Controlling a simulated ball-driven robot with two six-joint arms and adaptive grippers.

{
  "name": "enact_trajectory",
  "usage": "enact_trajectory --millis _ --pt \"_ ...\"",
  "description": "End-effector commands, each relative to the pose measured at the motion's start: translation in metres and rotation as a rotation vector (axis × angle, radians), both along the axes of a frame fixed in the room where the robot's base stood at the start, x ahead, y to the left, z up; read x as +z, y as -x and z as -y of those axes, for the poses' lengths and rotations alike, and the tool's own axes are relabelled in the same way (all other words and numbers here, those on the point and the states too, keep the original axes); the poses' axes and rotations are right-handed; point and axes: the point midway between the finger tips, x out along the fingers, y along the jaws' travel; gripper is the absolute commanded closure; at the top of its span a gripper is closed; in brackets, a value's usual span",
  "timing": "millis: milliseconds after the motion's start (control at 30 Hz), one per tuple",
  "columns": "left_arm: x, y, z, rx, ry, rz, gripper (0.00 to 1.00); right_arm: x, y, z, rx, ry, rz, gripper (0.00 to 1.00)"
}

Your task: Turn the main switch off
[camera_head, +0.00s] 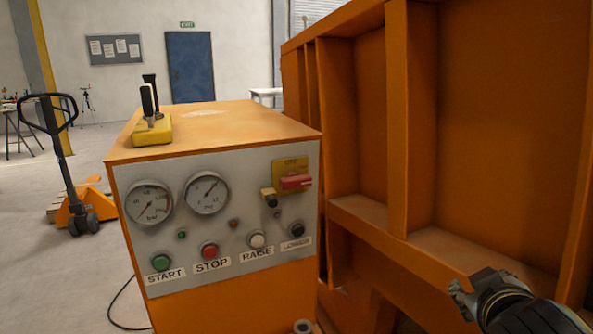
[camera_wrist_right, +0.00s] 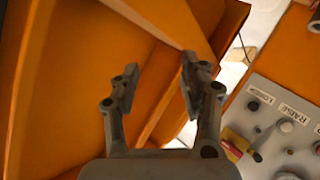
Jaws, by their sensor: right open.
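The main switch is a red handle (camera_head: 296,182) on a yellow plate (camera_head: 290,164) at the upper right of the grey control panel (camera_head: 170,235). The handle lies roughly horizontal. Small lettering sits above it on the plate, apparently "OFF". My right gripper (camera_head: 462,298) is at the lower right of the head view, well apart from the switch, in front of the orange wall. In the wrist view its fingers (camera_wrist_right: 160,78) are apart and empty. My left gripper is out of view.
A yellow lever block (camera_head: 152,131) stands on the cabinet. The ribbed orange wall (camera_head: 480,130) fills the right.

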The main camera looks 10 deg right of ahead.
Motion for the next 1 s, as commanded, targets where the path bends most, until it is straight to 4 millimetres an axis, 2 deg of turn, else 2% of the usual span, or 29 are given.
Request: enact_trajectory --millis 33,67,167,233,300,400,500,600,767,1000 --pt "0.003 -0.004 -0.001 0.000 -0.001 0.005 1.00 0.022 -0.022 0.002 0.021 0.086 0.073 0.56" --pt "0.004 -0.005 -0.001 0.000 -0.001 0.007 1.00 0.034 -0.035 0.001 0.042 0.145 0.116 0.56" --pt "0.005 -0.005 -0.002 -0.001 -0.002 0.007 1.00 0.072 -0.082 -0.015 0.156 0.363 0.245 0.56" --pt "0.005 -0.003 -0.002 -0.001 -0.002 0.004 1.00 0.092 -0.116 -0.043 0.284 0.521 0.310 0.56" --pt "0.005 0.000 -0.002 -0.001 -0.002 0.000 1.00 0.099 -0.146 -0.079 0.435 0.659 0.342 0.56" --pt "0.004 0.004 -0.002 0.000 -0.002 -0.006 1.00 0.093 -0.178 -0.131 0.653 0.807 0.342 0.56" --pt "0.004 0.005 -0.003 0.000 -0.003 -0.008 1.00 0.079 -0.197 -0.170 0.824 0.897 0.314 0.56" --pt "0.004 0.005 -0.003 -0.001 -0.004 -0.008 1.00 0.066 -0.205 -0.191 0.929 0.944 0.285 0.56" --pt "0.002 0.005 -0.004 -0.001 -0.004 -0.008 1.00 0.060 -0.216 -0.202 0.975 0.964 0.270 0.56" --pt "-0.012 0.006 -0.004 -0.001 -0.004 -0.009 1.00 0.059 -0.260 -0.210 0.972 0.963 0.272 0.56"
